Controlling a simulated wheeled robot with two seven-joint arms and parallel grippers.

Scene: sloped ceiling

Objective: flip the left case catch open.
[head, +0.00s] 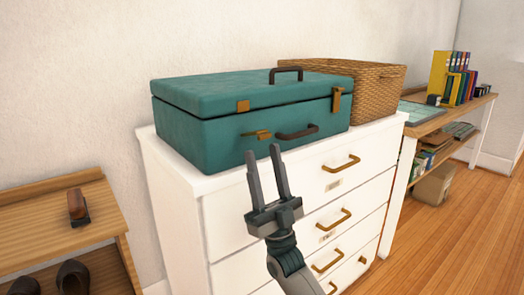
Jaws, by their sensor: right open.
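A teal case (235,130) with its lid down sits on a white chest of drawers. At the left of its front, a brass plate (243,105) is on the lid edge. Below it, a brass lever (257,134) sticks out from the case body, apart from that plate, so the left catch looks flipped down. The right catch (337,101) spans lid and body and looks shut. A dark handle (297,132) is on the front between them. My right gripper (263,151) is open and empty, fingers pointing up, just below the left lever. My left gripper is out of view.
A wicker basket (380,90) stands behind the case at right on the white chest (225,210). A low wooden shelf unit (55,205) with a brush and shoes is at left. A desk with binders (452,80) is at far right. Wooden floor (450,240) is clear at right.

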